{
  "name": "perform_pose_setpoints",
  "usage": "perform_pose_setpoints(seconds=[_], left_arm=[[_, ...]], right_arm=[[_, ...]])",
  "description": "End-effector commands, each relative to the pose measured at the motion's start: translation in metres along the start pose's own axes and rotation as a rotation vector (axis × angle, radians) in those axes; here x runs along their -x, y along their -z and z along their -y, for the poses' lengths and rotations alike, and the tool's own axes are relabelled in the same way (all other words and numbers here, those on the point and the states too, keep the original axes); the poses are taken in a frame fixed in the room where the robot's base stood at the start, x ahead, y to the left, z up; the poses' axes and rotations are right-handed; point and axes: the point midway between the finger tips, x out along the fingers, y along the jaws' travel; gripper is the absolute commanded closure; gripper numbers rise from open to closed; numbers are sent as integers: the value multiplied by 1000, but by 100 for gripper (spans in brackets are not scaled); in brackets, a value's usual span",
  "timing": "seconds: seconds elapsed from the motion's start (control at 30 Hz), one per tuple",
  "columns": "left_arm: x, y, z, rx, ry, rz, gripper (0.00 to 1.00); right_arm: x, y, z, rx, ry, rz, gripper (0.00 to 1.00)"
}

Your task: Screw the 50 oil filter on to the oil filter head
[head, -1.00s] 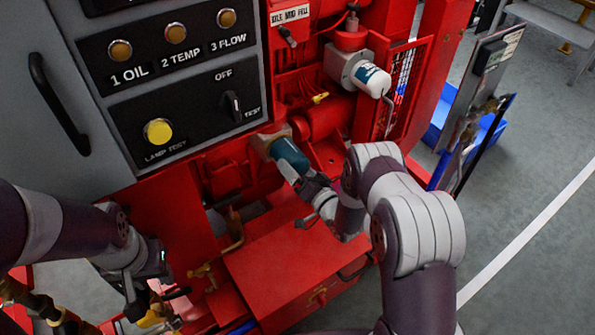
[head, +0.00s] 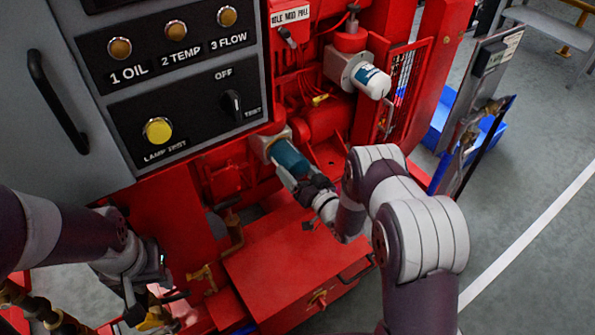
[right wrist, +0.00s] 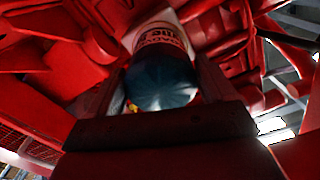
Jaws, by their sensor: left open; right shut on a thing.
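The oil filter (head: 290,158) is a teal and white canister below the control panel. Its upper end meets the grey oil filter head (head: 268,143); I cannot tell whether the threads are engaged. My right gripper (head: 308,184) is shut on the filter's lower end. In the right wrist view the filter (right wrist: 162,84) sits between the fingers, with its teal rounded end towards the camera and white label above. The joint with the head is hidden there. My left gripper (head: 145,302) is open at the lower left, away from the filter.
A second white and teal filter (head: 370,80) hangs on another head at upper right. The grey control panel (head: 180,85) stands close at left. A red box (head: 285,260) lies below the right gripper, and a red mesh guard (head: 405,85) stands at right. Grey floor is clear further right.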

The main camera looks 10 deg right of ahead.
Motion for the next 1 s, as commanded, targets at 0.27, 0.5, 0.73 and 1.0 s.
perform_pose_setpoints(seconds=[0.27, 0.5, 0.73, 1.0], left_arm=[[10, 1, 0, 0, 0, 0, 57], [9, 1, 0, 0, 0, 0, 57], [9, 1, 0, 0, 0, 0, 57], [13, 2, 0, 0, 0, 0, 57]], right_arm=[[0, 3, 0, -600, -7, -8, 99], [0, 3, -1, -641, -8, -11, 99], [1, 1, 0, -640, -7, -6, 0], [6, 3, 2, -639, -4, -4, 0]])
